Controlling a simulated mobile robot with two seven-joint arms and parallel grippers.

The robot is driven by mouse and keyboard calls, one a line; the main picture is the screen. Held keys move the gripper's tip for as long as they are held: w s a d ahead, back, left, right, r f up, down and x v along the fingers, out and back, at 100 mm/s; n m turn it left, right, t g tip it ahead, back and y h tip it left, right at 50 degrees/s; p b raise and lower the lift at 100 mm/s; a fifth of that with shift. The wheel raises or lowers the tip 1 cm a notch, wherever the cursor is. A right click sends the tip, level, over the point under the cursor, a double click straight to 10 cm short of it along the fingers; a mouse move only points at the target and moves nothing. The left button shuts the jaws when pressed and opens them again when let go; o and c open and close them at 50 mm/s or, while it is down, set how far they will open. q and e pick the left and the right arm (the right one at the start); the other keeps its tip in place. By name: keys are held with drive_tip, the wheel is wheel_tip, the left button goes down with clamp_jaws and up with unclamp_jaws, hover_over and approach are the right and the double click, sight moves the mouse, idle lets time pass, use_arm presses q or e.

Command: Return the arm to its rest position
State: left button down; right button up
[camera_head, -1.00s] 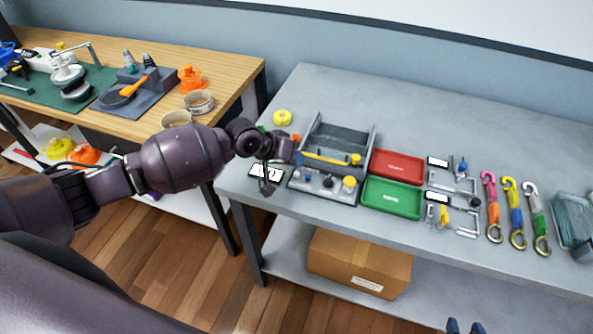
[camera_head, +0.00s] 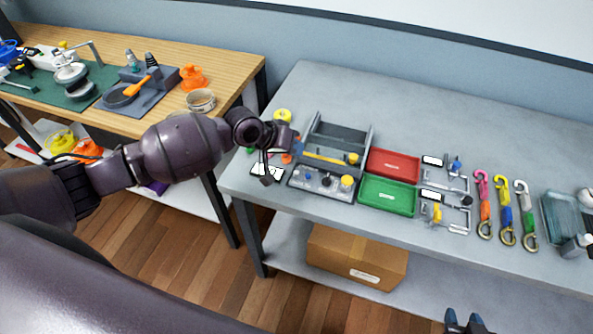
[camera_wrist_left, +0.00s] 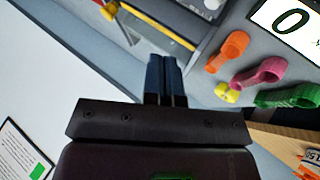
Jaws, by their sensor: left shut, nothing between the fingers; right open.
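My left arm reaches in from the left in the head view. Its gripper (camera_head: 297,143) hangs over the left end of the grey table (camera_head: 450,110), beside the grey tray unit (camera_head: 340,133). In the left wrist view its two dark blue fingers (camera_wrist_left: 165,80) are together with nothing between them. My right gripper (camera_head: 464,322) shows only as two dark fingertips, spread apart at the bottom edge, in front of the table; the rest of it is out of the picture.
Red (camera_head: 394,166) and green trays (camera_head: 388,195) and several hooked straps (camera_head: 505,212) lie to the right. Orange (camera_wrist_left: 228,51), pink (camera_wrist_left: 258,75) and green scoops (camera_wrist_left: 290,96) lie near the left fingers. A cardboard box (camera_head: 357,256) sits on the lower shelf. The table's back is clear.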

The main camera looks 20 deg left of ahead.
drive_tip(key=shift+w+r, duration=0.2)
drive_tip(key=shift+w, duration=0.2)
use_arm(q)
wheel_tip(320, 180, up, 6)
drive_tip(key=w+d+m+t, duration=0.2)
drive_tip(key=w+m+t, duration=0.1)
drive_tip(key=m+t, duration=0.15)
drive_tip(key=s+a+f+n+y, duration=0.1)
drive_tip(key=s+a+f, duration=0.3)
drive_tip(key=s, duration=0.6)
drive_tip(key=s+a+f+n+y+b, duration=0.1)
drive_tip(key=s+a+f+n+y, duration=0.1)
drive_tip(key=s+f, duration=0.6)
drive_tip(key=s+a+f+n+t+y, duration=0.1)
drive_tip(key=s+a+f+y, duration=0.3)
drive_tip(key=s, duration=0.8)
wheel_tip(320, 180, down, 2)
drive_tip(key=shift+a+f, duration=0.15)
drive_tip(key=shift+a, duration=0.95)
use_arm(e)
drive_tip(key=shift+s+f, duration=0.3)
drive_tip(key=shift+f, duration=0.35)
drive_tip(key=shift+s+f, duration=0.3)
drive_tip(key=shift+f, duration=0.3)
